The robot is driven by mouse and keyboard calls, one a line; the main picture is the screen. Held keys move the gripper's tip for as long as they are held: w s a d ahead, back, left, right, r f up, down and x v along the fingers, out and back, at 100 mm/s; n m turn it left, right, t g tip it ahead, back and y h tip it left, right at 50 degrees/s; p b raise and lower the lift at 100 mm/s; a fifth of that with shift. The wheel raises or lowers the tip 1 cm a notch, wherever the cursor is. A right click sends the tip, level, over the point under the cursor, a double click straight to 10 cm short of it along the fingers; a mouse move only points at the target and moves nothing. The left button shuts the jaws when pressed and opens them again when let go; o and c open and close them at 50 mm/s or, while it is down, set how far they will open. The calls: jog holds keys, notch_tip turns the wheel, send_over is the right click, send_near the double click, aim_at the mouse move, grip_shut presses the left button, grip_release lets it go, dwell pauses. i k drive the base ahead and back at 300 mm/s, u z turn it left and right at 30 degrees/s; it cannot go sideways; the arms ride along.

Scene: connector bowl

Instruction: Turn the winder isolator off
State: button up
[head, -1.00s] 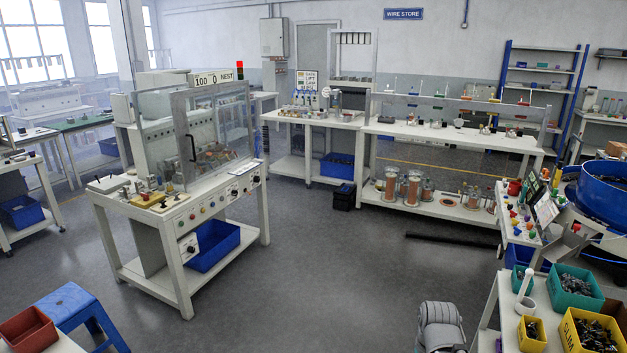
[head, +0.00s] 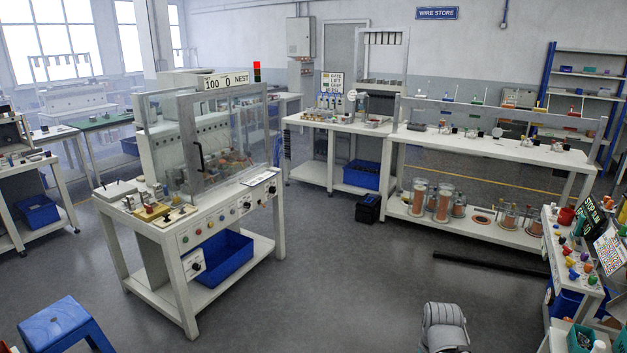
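No label I can read marks the winder isolator. A guarded machine (head: 190,225) with clear panels and a "100 0 NEST" sign stands left of centre. A pale box with a dark rotary knob (head: 195,265) hangs low at its front corner; I cannot tell whether this is the isolator or how it is set. A row of coloured buttons and dark knobs (head: 228,212) runs along the machine's front edge. A grey part of my own arm shows at the bottom, right of centre, well away from the machine. My gripper's fingers are not in view.
The grey floor (head: 345,275) in front of the machine is open. A blue stool (head: 60,325) stands lower left. A long bench with copper coils (head: 490,150) is at the back right. A dark bar (head: 490,267) lies on the floor. A control bench (head: 575,260) stands at the right.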

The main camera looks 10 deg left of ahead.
aim_at(149, 209)
jog(key=u, duration=0.2)
jog(key=i, duration=0.85)
jog(key=u, duration=0.8)
jog(key=i, duration=0.7)
jog(key=u, duration=0.5)
jog(key=i, duration=0.55)
jog(key=u, duration=0.2)
jog(key=k, duration=0.6)
jog(key=u, duration=0.15)
jog(key=i, duration=0.55)
jog(key=u, duration=0.05)
